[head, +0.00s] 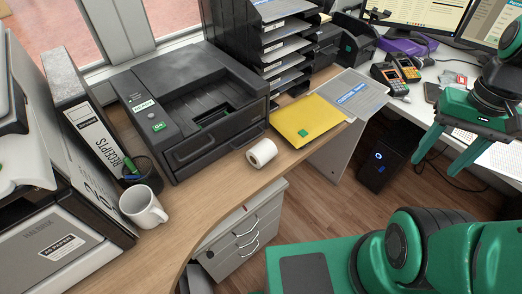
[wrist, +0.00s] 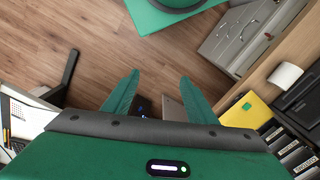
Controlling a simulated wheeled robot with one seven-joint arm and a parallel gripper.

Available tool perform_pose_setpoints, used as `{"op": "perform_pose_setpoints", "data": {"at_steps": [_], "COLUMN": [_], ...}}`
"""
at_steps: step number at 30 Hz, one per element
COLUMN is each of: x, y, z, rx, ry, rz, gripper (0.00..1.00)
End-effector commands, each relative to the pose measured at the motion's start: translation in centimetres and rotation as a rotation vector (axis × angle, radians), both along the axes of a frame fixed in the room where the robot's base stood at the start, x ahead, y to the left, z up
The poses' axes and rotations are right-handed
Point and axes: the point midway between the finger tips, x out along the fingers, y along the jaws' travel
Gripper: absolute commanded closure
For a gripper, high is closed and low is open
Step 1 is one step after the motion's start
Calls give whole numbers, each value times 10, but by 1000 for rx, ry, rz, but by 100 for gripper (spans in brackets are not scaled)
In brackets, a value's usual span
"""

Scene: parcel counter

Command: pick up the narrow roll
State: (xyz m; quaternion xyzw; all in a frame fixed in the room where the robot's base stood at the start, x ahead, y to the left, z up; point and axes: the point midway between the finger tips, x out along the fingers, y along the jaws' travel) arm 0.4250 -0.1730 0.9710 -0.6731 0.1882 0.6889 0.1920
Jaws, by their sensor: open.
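The narrow roll (head: 262,152) is a small white roll lying on its side on the wooden counter, near the front edge, between the black printer and the yellow envelope. It also shows in the wrist view (wrist: 286,76) at the right. My gripper (head: 435,154) is at the right of the head view, well to the right of the roll and past the counter's edge. In the wrist view its two green fingers (wrist: 157,88) are spread apart, with floor and nothing held between them.
A black printer (head: 185,105) stands left of the roll. A yellow padded envelope (head: 306,120) lies to its right. A white mug (head: 143,207) and a pen cup (head: 140,174) stand at the left. Grey drawers (head: 240,240) are below the counter. A black computer tower (head: 380,163) stands on the floor.

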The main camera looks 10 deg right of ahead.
Motion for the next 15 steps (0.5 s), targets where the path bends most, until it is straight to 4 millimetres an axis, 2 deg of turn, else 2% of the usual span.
{"op": "perform_pose_setpoints", "data": {"at_steps": [1, 3, 5, 8, 11, 14, 15], "x": [0, 13, 31, 72, 118, 157, 170], "y": [1, 5, 9, 29, 67, 118, 141], "z": [3, 4, 5, 4, -1, -11, -15], "rx": [-4, -10, -20, -35, -48, -51, -49], "ry": [-13, -10, -5, -1, -1, -3, -5], "rz": [12, 57, 120, 270, 453, 638, 712], "gripper": [35, 22, 22, 22, 22, 22, 22]}}
